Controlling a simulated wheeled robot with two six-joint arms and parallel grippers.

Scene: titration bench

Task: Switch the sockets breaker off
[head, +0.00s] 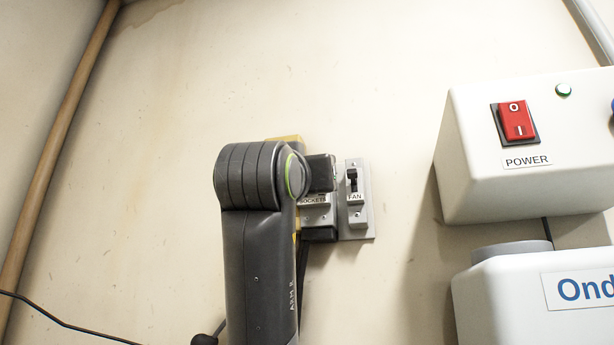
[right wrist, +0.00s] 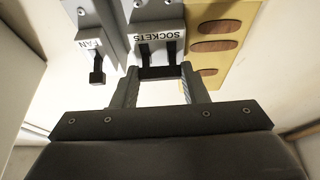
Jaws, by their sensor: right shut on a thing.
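The sockets breaker (right wrist: 158,14) is a grey wall unit labelled SOCKETS, upside down in the right wrist view. Two black levers joined by a dark crossbar (right wrist: 160,72) stand out from it, on the same side of its label as the fan toggle. My right gripper (right wrist: 159,76) is shut on this crossbar, one finger at each end. In the head view, my right arm covers much of the breaker (head: 317,216); its label partly shows, but its levers and the fingertips are hidden. My left gripper is in neither view.
The fan breaker (head: 358,208) sits close beside the sockets breaker, its black toggle (right wrist: 97,76) free of my fingers. A yellow panel with brown ovals (right wrist: 222,50) is on the other side. A white box with a red POWER switch (head: 517,121) stands at the right.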

